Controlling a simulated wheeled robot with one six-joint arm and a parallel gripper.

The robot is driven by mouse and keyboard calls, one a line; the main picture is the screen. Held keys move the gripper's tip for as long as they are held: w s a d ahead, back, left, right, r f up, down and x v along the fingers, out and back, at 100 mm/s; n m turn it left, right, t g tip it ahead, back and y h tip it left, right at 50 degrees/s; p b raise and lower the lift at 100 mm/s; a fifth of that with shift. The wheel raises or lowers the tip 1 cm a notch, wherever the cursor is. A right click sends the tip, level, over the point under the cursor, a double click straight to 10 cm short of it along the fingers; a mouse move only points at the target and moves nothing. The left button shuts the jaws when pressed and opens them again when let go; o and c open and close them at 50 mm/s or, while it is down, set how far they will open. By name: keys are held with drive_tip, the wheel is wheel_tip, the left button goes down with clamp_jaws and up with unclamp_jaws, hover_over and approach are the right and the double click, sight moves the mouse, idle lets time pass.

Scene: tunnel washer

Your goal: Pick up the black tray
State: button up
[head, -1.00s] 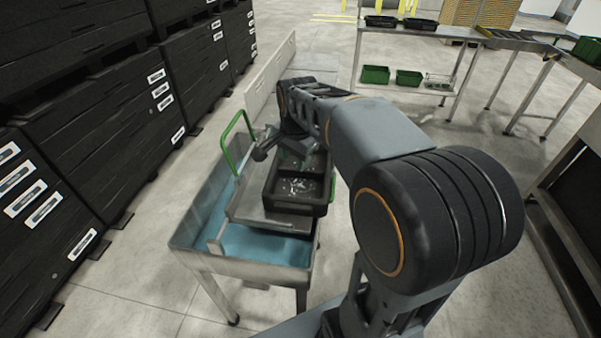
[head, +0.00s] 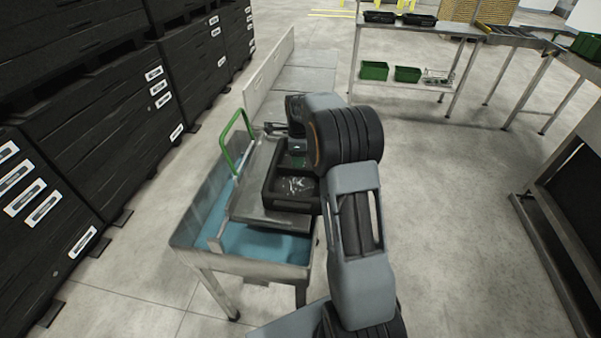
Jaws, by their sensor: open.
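The black tray (head: 289,204) sits on a grey metal platform (head: 252,205) over the blue-lined basin of a metal washer stand. It has a divider and holds some small, light, shiny pieces in its near compartment. My own arm hides part of the tray's right side and much of the gripper. I cannot tell whether the fingers touch the tray.
A green handle (head: 236,140) stands up at the platform's left side. Black stacked crates (head: 100,125) line the left. A metal shelf table (head: 415,28) at the back carries black trays and green bins (head: 375,71). Open floor lies to the right.

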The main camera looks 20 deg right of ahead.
sight(300, 176)
drive_tip(key=shift+s+d+f+p, duration=0.1)
drive_tip(key=shift+f+p, duration=0.3)
drive_tip(key=shift+f, duration=1.2)
drive_tip(key=shift+s+f+p, duration=0.1)
drive_tip(key=shift+f+p, duration=0.25)
drive_tip(key=shift+f, duration=1.2)
clamp_jaws()
